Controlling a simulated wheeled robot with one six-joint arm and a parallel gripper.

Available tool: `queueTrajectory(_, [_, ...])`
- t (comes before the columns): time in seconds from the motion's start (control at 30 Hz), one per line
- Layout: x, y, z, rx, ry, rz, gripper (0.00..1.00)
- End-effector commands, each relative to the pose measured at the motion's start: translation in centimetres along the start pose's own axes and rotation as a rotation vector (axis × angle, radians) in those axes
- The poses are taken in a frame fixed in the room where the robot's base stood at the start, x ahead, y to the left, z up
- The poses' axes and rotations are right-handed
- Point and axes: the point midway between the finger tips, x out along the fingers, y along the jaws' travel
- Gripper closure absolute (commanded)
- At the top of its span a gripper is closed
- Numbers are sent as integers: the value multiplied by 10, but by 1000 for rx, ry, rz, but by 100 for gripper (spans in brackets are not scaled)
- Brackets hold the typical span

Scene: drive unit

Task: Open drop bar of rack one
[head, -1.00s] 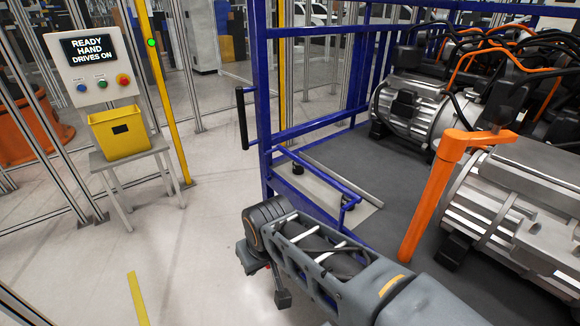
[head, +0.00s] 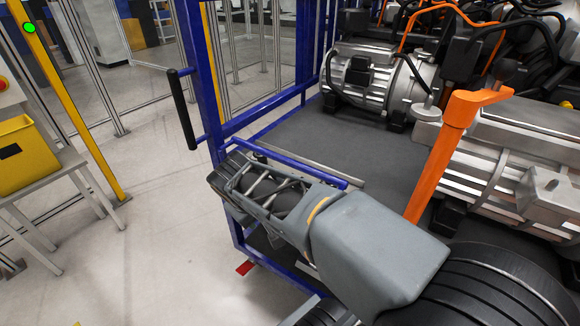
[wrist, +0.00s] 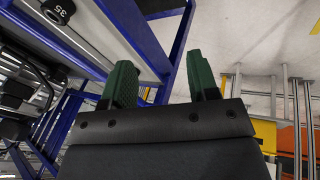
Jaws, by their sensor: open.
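Rack one appears to be the blue-framed rack (head: 207,75) holding silver motors. A blue bar (head: 300,163) lies low across its near side, beside a grey rail (head: 325,168). I cannot tell for sure whether this bar is the drop bar. In the head view my arm reaches over the rack's near edge, and my gripper's fingers are hidden. In the wrist view my gripper (wrist: 160,62) is open, with two green fingers apart. Blue rack bars (wrist: 180,45) show beyond and between the fingers. Nothing is visibly held.
An orange post (head: 440,150) stands on the right before a silver motor (head: 525,165). A black handle (head: 182,110) sticks out from the rack's left post. A yellow bin (head: 25,160) on a grey stand and a yellow pole (head: 75,105) are left. The floor between is clear.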

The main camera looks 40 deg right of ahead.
Motion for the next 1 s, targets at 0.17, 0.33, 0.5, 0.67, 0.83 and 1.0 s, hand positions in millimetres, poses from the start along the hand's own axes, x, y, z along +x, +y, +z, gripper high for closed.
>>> queueTrajectory(0.17, [66,35,-37,-140,-44,358,46])
queueTrajectory(0.33, [87,64,-79,-228,-36,658,46])
queueTrajectory(0.5, [92,79,-110,-273,-13,849,46])
queueTrajectory(0.67, [95,91,-122,-289,-3,922,46])
queueTrajectory(0.83, [110,114,-126,-288,-5,930,46])
queueTrajectory(1.0, [130,141,-130,-287,-5,928,46])
